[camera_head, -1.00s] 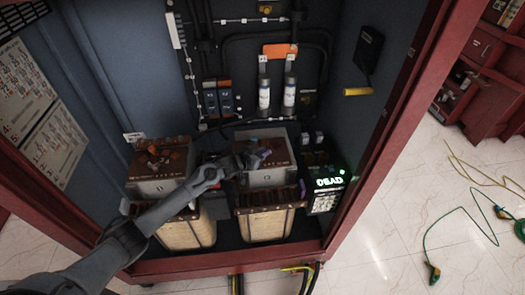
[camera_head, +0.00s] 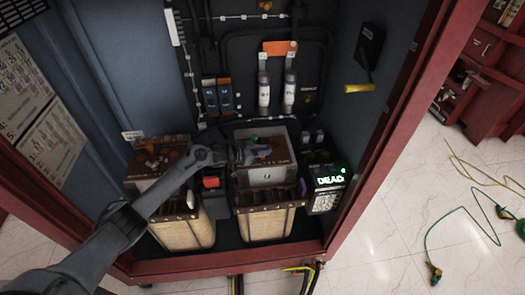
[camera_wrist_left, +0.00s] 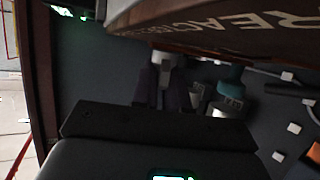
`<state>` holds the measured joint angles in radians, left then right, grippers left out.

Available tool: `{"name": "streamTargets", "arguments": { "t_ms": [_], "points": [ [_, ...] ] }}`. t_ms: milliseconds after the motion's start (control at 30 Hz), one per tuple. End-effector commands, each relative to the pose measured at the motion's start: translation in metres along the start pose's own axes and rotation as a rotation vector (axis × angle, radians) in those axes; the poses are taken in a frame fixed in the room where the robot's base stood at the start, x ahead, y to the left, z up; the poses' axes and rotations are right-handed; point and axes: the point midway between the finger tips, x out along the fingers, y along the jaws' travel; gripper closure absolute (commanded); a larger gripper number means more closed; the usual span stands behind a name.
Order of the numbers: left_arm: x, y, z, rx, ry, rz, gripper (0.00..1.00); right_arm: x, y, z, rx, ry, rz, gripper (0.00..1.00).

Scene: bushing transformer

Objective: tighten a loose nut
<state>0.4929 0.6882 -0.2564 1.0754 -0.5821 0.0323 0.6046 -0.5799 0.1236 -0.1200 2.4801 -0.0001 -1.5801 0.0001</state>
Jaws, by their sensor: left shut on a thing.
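My left gripper (camera_head: 262,152) reaches in from the left over the right-hand transformer (camera_head: 268,175), a pale box with a brown top and a tan coil below. Its purple fingers are close together at the brown top. In the left wrist view the fingers (camera_wrist_left: 163,85) are shut on a small pale metal part (camera_wrist_left: 165,60), which they partly hide. I cannot make out its shape or whether it is the nut. A teal part (camera_wrist_left: 230,85) and grey metal cylinders stand beside the fingers. My right gripper is not in view.
A second transformer (camera_head: 180,225) stands to the left, partly behind my left arm. A tester with a lit display reading "DEAD" (camera_head: 327,182) stands right of the transformers. Two upright fuses (camera_head: 289,90) are on the back wall. The red cabinet frame (camera_head: 365,190) bounds the right side.

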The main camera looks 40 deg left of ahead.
Motion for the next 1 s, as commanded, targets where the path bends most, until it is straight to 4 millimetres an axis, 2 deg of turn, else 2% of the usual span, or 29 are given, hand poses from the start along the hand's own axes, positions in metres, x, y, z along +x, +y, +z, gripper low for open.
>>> {"name": "streamTargets", "arguments": {
  "t_ms": [33, 67, 167, 200, 567, 833, 1000],
  "points": [
    [0.0, 0.0, 0.014, -0.005, -0.026, -0.004, 1.0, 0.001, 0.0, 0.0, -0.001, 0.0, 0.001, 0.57],
    [0.0, 0.0, 0.014, -0.005, -0.026, -0.004, 0.84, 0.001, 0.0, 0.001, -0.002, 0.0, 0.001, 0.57],
    [0.001, 0.0, 0.014, -0.005, -0.025, -0.003, 0.68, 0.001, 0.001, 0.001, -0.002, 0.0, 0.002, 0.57],
    [0.001, 0.0, 0.013, -0.005, -0.024, -0.002, 0.66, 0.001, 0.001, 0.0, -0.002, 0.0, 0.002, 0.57],
    [-0.002, -0.001, 0.002, -0.003, -0.011, -0.003, 0.66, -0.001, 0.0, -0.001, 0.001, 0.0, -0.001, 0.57],
    [-0.018, 0.001, -0.033, -0.002, -0.018, -0.002, 0.66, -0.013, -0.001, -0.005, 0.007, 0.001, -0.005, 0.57],
    [-0.012, 0.034, -0.053, -0.003, -0.016, 0.002, 0.66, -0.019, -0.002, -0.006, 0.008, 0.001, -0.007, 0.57]
  ]
}}
